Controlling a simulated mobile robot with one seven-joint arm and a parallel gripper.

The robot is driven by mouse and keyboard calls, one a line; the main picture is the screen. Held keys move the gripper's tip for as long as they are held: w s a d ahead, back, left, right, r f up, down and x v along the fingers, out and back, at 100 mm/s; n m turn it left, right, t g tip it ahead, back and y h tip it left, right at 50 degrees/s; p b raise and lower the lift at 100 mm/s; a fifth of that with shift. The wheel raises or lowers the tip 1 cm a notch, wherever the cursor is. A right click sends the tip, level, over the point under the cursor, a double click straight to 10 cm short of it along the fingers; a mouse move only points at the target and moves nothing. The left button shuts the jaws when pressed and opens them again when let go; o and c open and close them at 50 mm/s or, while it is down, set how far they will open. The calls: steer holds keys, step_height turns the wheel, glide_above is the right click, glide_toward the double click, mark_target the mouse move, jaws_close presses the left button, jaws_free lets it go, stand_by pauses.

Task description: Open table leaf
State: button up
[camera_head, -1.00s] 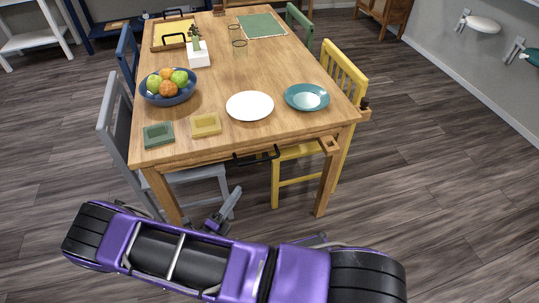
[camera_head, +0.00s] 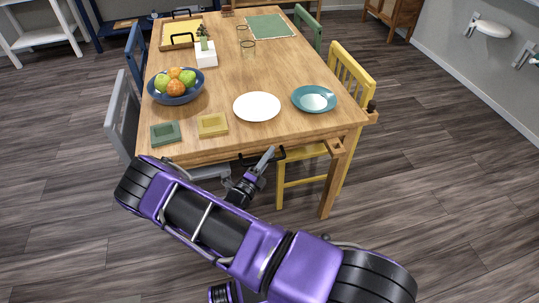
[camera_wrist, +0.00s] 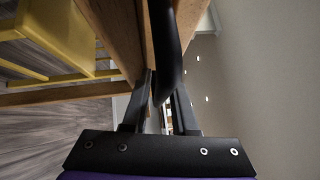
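The wooden table (camera_head: 225,85) stands ahead, with a black bar handle (camera_head: 280,154) on its near edge. My gripper (camera_head: 267,156) is at the left part of this handle in the head view. In the wrist view, the dark handle (camera_wrist: 167,45) runs down between the two fingers of my gripper (camera_wrist: 162,85). The fingers stand apart, with the handle in the gap. Whether they touch it cannot be told. The table edge (camera_wrist: 118,35) is close on the left there. The handle's left end is partly hidden behind my gripper in the head view.
A yellow chair (camera_head: 351,82) stands right, a grey chair (camera_head: 122,115) left. Floor at right is clear.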

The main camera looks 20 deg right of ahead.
steer(key=shift+w+d, duration=0.2)
jaws_close()
stand_by(1.4)
